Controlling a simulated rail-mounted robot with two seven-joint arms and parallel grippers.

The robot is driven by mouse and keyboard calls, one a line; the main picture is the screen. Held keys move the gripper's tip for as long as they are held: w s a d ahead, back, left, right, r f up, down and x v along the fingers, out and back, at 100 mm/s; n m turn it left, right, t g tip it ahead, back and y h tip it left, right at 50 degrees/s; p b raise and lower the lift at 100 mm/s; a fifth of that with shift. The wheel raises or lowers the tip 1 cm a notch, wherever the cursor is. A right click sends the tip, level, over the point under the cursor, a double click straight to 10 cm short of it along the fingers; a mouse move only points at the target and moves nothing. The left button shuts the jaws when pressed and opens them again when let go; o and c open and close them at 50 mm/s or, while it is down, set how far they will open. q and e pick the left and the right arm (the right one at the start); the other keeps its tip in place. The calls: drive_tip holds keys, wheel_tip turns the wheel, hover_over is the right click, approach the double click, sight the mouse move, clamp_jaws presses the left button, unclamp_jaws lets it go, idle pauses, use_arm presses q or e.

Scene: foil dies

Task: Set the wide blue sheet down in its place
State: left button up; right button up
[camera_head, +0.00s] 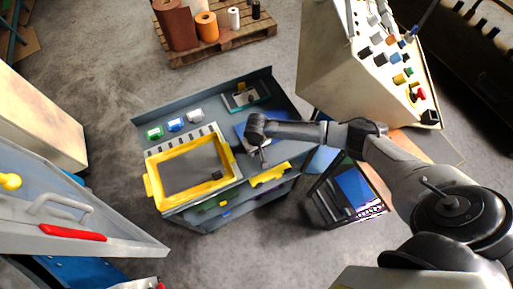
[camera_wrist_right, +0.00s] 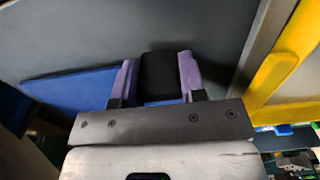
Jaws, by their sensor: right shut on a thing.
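My right gripper (camera_head: 264,158) is over the grey cart top, right of the yellow-framed tray. In the right wrist view it (camera_wrist_right: 160,78) is shut on a black block-like grip, with a purple-sided finger on each side. A flat blue sheet (camera_wrist_right: 70,88) shows at the left and between the fingers, below the black grip. My left gripper is not in view.
The yellow frame (camera_head: 153,170) stands left of the gripper. A small dark tray (camera_head: 246,96) and several rolls, one blue (camera_head: 174,125), lie at the cart's back. A rack with a blue panel (camera_head: 357,188) stands right; a cream control console (camera_head: 350,75) is behind it.

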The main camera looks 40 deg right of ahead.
drive_tip(key=shift+f, duration=0.1)
idle(0.4)
drive_tip(key=shift+f, duration=0.45)
drive_tip(key=o, duration=1.1)
drive_tip(key=shift+r, duration=0.2)
wheel_tip(320, 180, up, 13)
drive_tip(key=shift+r+p, duration=0.2)
drive_tip(key=shift+p, duration=0.35)
